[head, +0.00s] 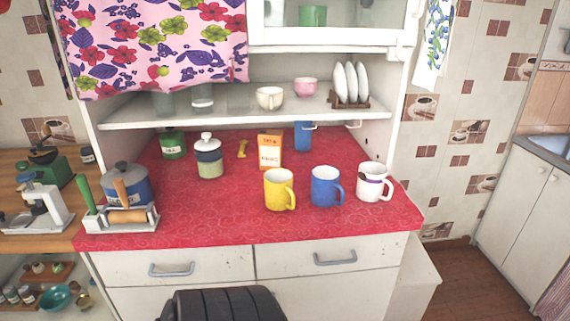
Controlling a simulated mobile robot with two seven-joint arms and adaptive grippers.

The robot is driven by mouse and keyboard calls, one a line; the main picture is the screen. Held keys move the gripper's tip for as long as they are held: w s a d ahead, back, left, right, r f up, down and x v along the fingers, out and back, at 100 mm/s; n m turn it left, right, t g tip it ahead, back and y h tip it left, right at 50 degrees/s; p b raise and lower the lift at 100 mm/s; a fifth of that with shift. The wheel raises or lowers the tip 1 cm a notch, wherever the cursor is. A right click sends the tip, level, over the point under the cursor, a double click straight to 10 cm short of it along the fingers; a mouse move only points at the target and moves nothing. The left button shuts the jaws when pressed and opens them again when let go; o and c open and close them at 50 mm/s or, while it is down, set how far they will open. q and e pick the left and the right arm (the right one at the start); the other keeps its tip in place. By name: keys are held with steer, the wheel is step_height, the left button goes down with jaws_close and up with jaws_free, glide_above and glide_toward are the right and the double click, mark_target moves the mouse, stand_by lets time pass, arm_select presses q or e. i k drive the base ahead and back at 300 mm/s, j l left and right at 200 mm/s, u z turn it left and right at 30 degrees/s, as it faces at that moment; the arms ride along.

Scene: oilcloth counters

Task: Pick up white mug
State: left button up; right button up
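The white mug (371,185) stands upright near the right end of the red-covered counter (215,220) in the head view. It has a dark purple band or mark on its side, and its handle points right. A blue mug (324,188) stands just left of it, with a gap between them. A yellow mug (278,191) stands further left in the same row. Neither of my grippers shows in this view, so their state is hidden.
Behind the mugs are an orange box (269,152) and another blue mug (302,136). A shelf (225,117) with bowls and a plate rack (350,103) overhangs the counter's back. The counter's front middle is clear; its right edge is close to the white mug.

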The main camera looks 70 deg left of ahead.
mark_target(372, 176)
steer(key=u, duration=1.95)
